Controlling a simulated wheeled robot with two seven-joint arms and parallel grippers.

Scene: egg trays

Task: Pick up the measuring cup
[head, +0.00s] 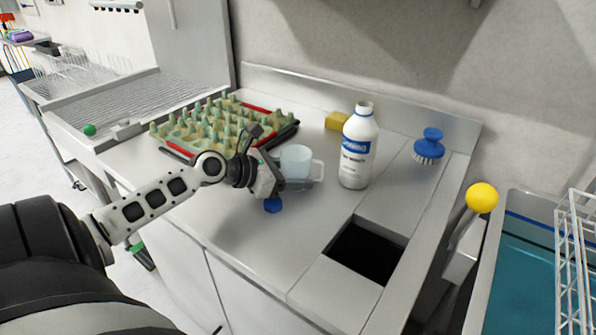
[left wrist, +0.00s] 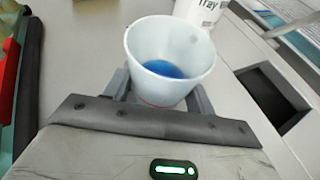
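The measuring cup (head: 297,160) is a translucent whitish cup with a handle on its right side, upright at the counter's middle. In the left wrist view the cup (left wrist: 145,45) shows from above, with blue visible at its bottom. My left gripper (head: 296,185) is low at the near side of the cup. Its two fingers (left wrist: 160,92) lie on either side of the cup's lower part, close against it. Whether they press on it is not clear. The cup hides parts of the fingers. My right gripper is in neither view.
A white bottle (head: 356,150) with a blue label stands right of the cup. An egg tray (head: 176,150) is to the left. A yellow sponge (head: 337,121) and a blue brush (head: 430,146) lie behind. A dark square opening (head: 366,252) is at the front right.

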